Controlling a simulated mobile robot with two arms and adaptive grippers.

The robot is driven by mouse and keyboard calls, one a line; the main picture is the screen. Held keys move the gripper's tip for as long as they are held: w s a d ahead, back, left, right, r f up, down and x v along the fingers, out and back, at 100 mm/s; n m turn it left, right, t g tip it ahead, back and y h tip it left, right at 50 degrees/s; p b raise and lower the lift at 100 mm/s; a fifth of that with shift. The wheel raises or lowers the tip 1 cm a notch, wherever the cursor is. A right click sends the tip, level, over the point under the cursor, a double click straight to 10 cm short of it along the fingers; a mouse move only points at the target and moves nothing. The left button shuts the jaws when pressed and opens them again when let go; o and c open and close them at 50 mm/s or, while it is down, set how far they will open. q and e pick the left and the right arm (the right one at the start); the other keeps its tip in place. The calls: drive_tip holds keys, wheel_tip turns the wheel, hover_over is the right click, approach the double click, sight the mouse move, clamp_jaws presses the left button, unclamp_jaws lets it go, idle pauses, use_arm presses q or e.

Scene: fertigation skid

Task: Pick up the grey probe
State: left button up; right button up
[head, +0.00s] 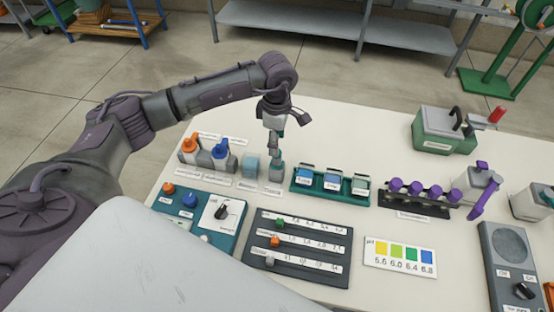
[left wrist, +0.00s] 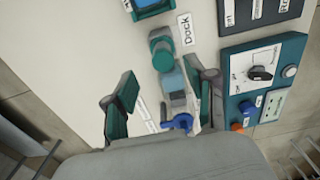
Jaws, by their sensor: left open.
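A short grey-teal upright piece (head: 276,171), which seems to be the grey probe at its dock, stands on the table right below my left gripper (head: 273,142). In the left wrist view its round teal top (left wrist: 161,48) shows beside a label reading "Dock". My left gripper points down; its two fingers are spread apart in the left wrist view (left wrist: 166,104), with nothing held between them. The probe's top lies beyond the fingertips in that view. The fingertips partly cover the piece in the head view, so contact cannot be told. My right gripper is not in view.
Left of the probe stand a light blue block (head: 250,164), a blue-topped piece (head: 221,150) and an orange-topped piece (head: 188,147), close together. Right of it is a green rack (head: 331,194) with blue blocks. Control panels lie in front (head: 297,246).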

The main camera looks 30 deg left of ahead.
sight(277, 165)
use_arm(q)
drive_tip(key=shift+f, duration=0.4)
drive_tip(key=f, duration=0.1)
drive_tip(key=f+p, duration=0.1)
drive_tip(key=f, duration=0.1)
drive_tip(key=f+p, duration=0.1)
drive_tip(key=shift+s+d+f, duration=0.15)
drive_tip(key=shift+s+f, duration=0.1)
drive_tip(key=shift+f, duration=0.15)
drive_tip(key=shift+f+p, duration=0.3)
drive_tip(key=shift+f, duration=0.05)
drive_tip(key=shift+c, duration=0.3)
drive_tip(key=shift+w, duration=0.1)
clamp_jaws()
